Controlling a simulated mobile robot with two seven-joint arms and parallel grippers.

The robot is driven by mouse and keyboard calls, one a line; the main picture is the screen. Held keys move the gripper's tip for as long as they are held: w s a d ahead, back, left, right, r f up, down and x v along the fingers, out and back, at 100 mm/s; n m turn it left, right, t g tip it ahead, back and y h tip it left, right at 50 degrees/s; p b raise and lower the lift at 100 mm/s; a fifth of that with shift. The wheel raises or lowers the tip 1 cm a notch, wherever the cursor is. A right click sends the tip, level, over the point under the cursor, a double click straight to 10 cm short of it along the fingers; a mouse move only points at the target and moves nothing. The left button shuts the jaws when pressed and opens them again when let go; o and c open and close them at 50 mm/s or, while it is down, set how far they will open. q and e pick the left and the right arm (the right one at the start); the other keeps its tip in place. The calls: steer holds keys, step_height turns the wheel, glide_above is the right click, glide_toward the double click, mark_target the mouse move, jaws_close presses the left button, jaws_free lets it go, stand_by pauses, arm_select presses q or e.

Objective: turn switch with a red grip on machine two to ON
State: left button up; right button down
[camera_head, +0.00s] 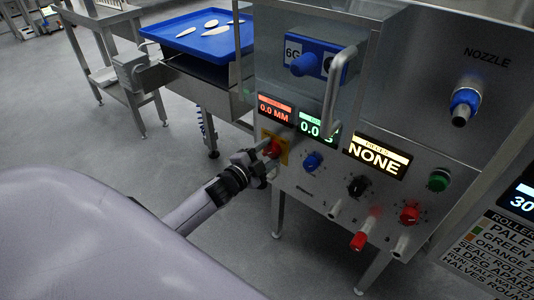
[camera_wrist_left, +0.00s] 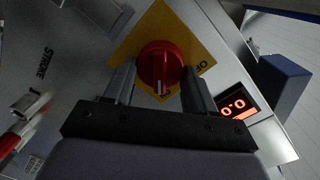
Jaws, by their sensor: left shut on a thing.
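The switch has a round red grip (camera_wrist_left: 160,62) on a yellow square plate (camera_wrist_left: 186,35) in the left wrist view. A white mark on the grip points down the picture, toward small letters that look like ON; OFF stands at the plate's right corner. In the head view the red grip (camera_head: 272,148) is on the left of the steel machine's front panel (camera_head: 318,188). My left gripper (camera_head: 264,158) is at the switch, its fingers on both sides of the grip (camera_wrist_left: 160,78) and shut on it. Part of the plate is hidden by the gripper. My right gripper is not in view.
Right of the switch are a blue knob (camera_head: 313,161), a black knob (camera_head: 357,186), a red knob (camera_head: 409,215) and a green button (camera_head: 439,180). A metal handle (camera_head: 338,90) sticks out above. A blue tray (camera_head: 200,42) stands behind left.

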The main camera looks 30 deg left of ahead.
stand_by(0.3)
arm_select(q)
steer(key=o, duration=1)
steer(key=shift+o, duration=0.2)
steer(key=shift+s, duration=0.1)
steer(key=shift+s, duration=0.25)
steer(key=s+p, duration=0.1)
steer(key=s, duration=0.5)
steer(key=shift+s+a+r+p, duration=0.2)
steer(key=shift+r+p, duration=0.05)
steer(key=shift+p, duration=0.05)
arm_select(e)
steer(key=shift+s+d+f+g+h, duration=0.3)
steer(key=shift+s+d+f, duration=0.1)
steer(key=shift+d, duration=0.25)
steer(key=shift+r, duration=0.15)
